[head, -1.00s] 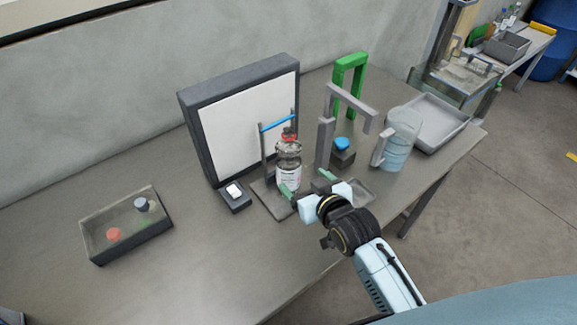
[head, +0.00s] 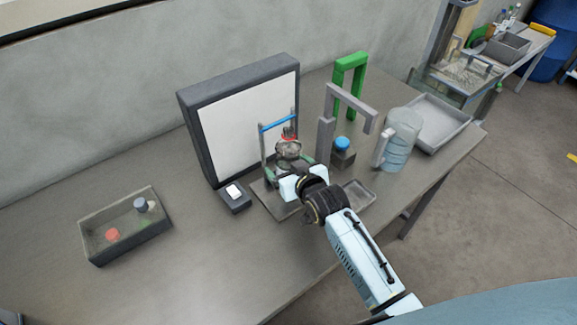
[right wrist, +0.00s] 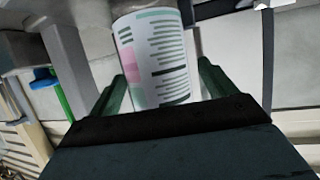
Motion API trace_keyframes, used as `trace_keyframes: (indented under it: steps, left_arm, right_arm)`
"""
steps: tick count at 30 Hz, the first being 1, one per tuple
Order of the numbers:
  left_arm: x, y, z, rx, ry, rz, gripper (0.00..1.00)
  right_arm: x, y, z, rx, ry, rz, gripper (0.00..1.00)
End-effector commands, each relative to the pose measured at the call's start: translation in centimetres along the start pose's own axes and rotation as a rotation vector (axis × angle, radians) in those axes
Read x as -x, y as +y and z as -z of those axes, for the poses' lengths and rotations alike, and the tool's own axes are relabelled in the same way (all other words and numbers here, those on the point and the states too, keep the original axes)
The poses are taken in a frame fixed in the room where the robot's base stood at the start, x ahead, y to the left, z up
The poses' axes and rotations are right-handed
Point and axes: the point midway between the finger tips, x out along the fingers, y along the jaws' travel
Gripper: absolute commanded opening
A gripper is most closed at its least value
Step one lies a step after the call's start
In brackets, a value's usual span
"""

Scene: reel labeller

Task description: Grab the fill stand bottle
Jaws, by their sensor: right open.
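The fill stand bottle (head: 288,149) is clear with a red cap and stands upright on the grey base of the stand (head: 264,150), under its blue crossbar. My right gripper (head: 292,172) is at the bottle's front, its arm hiding the lower part of the bottle in the head view. In the right wrist view the bottle's printed label (right wrist: 155,60) lies between the two green fingers of my right gripper (right wrist: 160,85). The fingers are open, one on each side of the bottle. My left gripper is not in view.
A framed white panel (head: 225,130) stands behind the stand. A grey post with an arm (head: 327,145), a blue-tinted jug (head: 400,140) and a grey tray (head: 442,122) are to the right. A bin with red and dark caps (head: 100,240) sits at left.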

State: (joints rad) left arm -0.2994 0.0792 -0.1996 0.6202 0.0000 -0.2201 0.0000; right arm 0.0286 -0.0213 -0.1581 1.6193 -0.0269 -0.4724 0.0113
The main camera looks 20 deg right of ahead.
Motion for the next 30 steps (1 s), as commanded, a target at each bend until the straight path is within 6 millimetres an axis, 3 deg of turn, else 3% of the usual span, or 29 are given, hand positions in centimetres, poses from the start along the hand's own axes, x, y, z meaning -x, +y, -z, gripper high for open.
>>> trace_keyframes:
  steps: [1,12,20,30]
  left_arm:
    - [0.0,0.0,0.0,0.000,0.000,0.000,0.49]
    - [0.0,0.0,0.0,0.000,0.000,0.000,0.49]
    - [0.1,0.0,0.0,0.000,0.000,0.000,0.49]
    - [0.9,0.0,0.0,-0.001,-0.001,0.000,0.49]
  right_arm:
    - [0.0,0.0,0.0,0.000,0.000,0.000,0.81]
    - [0.0,0.0,0.0,0.000,0.000,0.000,0.36]
    - [0.2,0.0,0.5,0.000,0.001,0.000,0.36]
    - [2.6,0.0,6.3,0.001,0.006,0.000,0.36]
